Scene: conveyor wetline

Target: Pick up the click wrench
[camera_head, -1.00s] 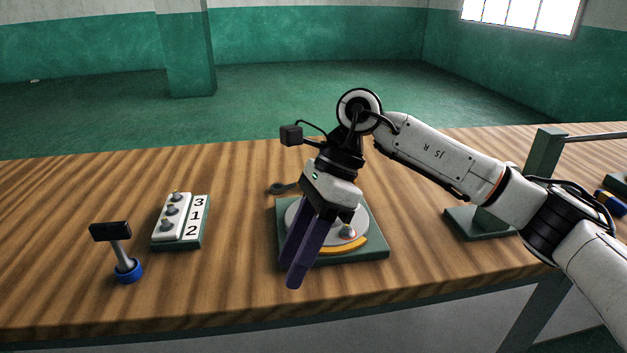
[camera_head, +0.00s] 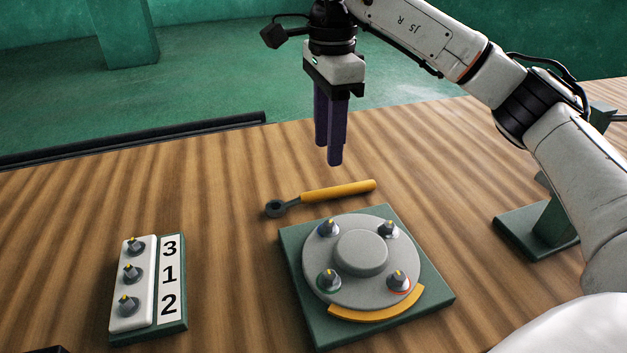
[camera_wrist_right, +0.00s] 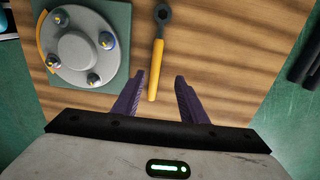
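The click wrench (camera_head: 337,190) has a yellow-orange handle and a dark ring head. It lies on the wooden table behind the round dial fixture, with its head to the left. In the right wrist view the wrench (camera_wrist_right: 156,70) points away from me, and its handle end shows between the fingertips. My right gripper (camera_head: 333,160) has purple fingers pointing down, above and behind the handle. In the wrist view the right gripper (camera_wrist_right: 160,80) is open with nothing between its fingers; a gap to the wrench remains.
A grey round dial with several knobs sits on a green base plate (camera_head: 300,295) in front of the wrench. A white knob block (camera_head: 132,285) with a 3-1-2 label stands left. A green stand (camera_head: 545,225) is at right. A dark rail (camera_head: 130,140) runs along the back edge.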

